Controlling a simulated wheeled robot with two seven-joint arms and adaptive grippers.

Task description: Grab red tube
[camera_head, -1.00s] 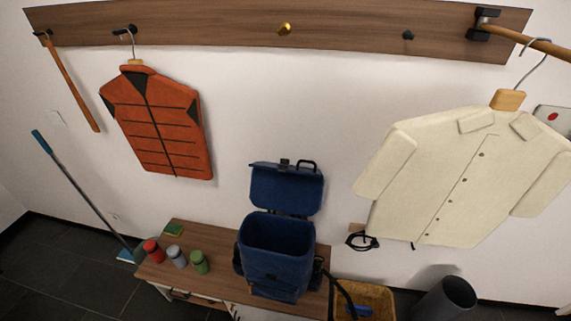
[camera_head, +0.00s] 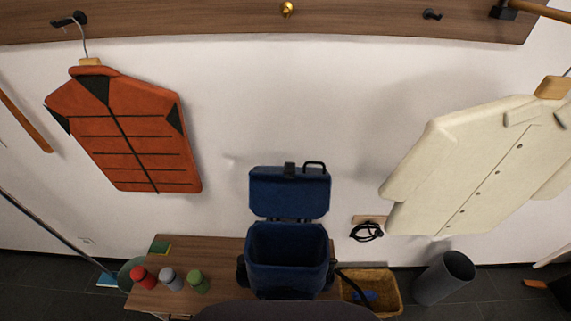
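The red tube (camera_head: 144,277) is a short red cylinder with a lighter top. It stands at the left end of the wooden bench, leftmost in a row of three. A grey one (camera_head: 172,279) and a green one (camera_head: 198,282) stand to its right. Neither of my grippers is in view.
An open blue backpack (camera_head: 288,257) stands on the wooden bench (camera_head: 214,250), right of the tubes. A green sponge-like block (camera_head: 160,247) lies behind them. A wicker basket (camera_head: 384,283) and dark bin (camera_head: 444,278) stand right. An orange vest (camera_head: 128,135) and cream shirt (camera_head: 470,165) hang above.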

